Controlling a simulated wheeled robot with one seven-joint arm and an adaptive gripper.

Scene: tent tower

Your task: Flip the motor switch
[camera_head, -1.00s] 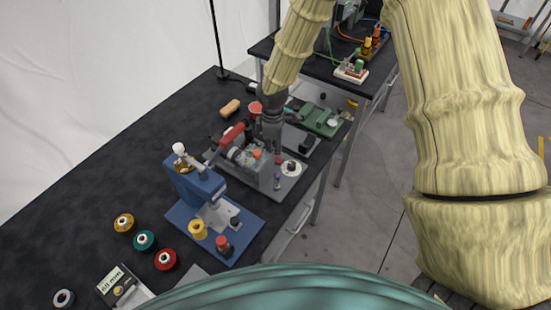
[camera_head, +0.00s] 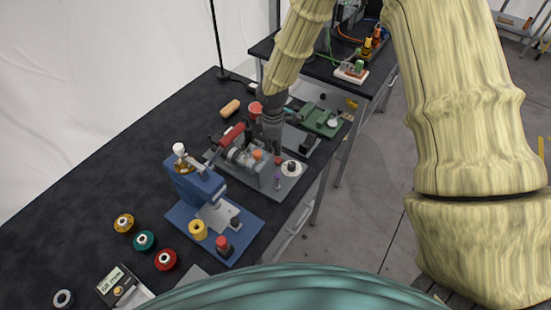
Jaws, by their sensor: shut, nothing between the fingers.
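A grey machine (camera_head: 242,153) with a red cylindrical part (camera_head: 232,134) and an orange knob (camera_head: 257,155) stands on a grey base on the black bench. It may be the motor unit; I cannot make out which small part is the motor switch. My gripper (camera_head: 276,146) is dark, points down and is shut and empty. It is at the back right side of this machine, close above its base. Whether the fingertips touch anything is too small to tell, and the gripper hides part of the machine.
A blue press (camera_head: 196,185) stands in front of the machine. Several spools, including a red one (camera_head: 165,259), and a small labelled box (camera_head: 118,286) lie at the front left. A green device (camera_head: 320,120) sits behind right. The bench's left side (camera_head: 90,185) is mostly clear.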

